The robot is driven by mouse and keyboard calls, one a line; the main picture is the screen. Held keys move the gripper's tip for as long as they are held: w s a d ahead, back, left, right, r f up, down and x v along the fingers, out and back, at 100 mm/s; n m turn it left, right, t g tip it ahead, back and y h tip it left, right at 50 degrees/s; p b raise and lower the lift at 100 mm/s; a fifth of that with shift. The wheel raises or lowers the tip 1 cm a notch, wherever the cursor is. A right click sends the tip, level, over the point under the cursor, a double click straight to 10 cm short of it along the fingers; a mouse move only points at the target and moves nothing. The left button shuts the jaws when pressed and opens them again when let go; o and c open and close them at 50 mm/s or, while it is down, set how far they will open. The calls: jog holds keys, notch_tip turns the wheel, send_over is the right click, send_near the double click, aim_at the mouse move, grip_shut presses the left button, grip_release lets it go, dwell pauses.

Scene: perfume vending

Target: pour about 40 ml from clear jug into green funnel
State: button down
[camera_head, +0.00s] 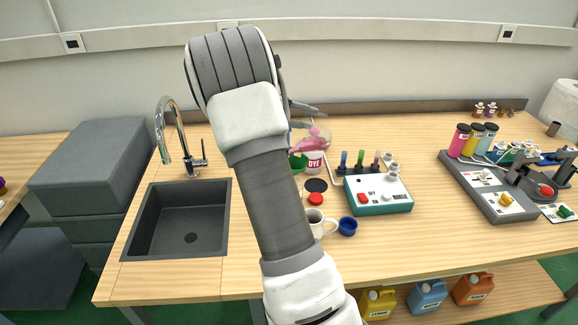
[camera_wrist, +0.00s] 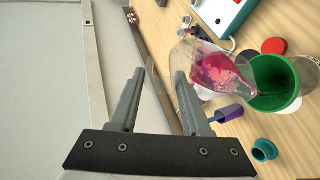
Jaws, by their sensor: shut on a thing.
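The clear jug (camera_wrist: 212,66) holds pink-red liquid and is tilted, its narrow end at the green funnel's rim. The green funnel (camera_wrist: 262,101) is wide and open, with a dark hollow inside; I cannot make out a stream. My gripper (camera_wrist: 160,80) is shut on the jug's see-through handle side, which is hard to see between the fingers. In the head view, the jug (camera_head: 322,139) and its pink liquid show right of my arm.
A white mug (camera_head: 318,226), blue cup (camera_head: 348,227) and teal-and-white device (camera_head: 378,195) are nearby. A sink (camera_head: 180,222) with a tap (camera_head: 178,135) lies left. Bottles and equipment (camera_head: 490,185) stand right.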

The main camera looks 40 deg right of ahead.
jog(key=shift+d, duration=0.35)
dwell(0.4)
jog(key=shift+a+h+b, duration=0.3)
jog(key=shift+h+b, duration=0.1)
jog(key=shift+b, duration=0.4)
dwell(1.7)
jog(key=d+r+y+p, duration=0.1)
jog(key=r+p, duration=0.1)
jog(key=p, duration=0.2)
jog(key=shift+s+d+y, duration=0.1)
jog(key=shift+d+y, duration=0.2)
jog(key=shift+d, duration=0.05)
jog(key=p, duration=0.2)
jog(key=d+y+p, duration=0.1)
jog(key=shift+s+d+r+y+p, duration=0.1)
jog(key=shift+d+r+y+p, duration=0.1)
jog(key=shift+y+p, duration=0.15)
jog(key=shift+f+y+p, duration=0.2)
jog(key=shift+y+p, duration=0.05)
jog(key=shift+p, duration=0.15)
jog(key=shift+d+f, duration=0.1)
jog(key=shift+f, duration=0.2)
jog(key=shift+d+r+y+p, duration=0.25)
jog(key=shift+y+p, duration=0.15)
jog(key=shift+p, duration=0.25)
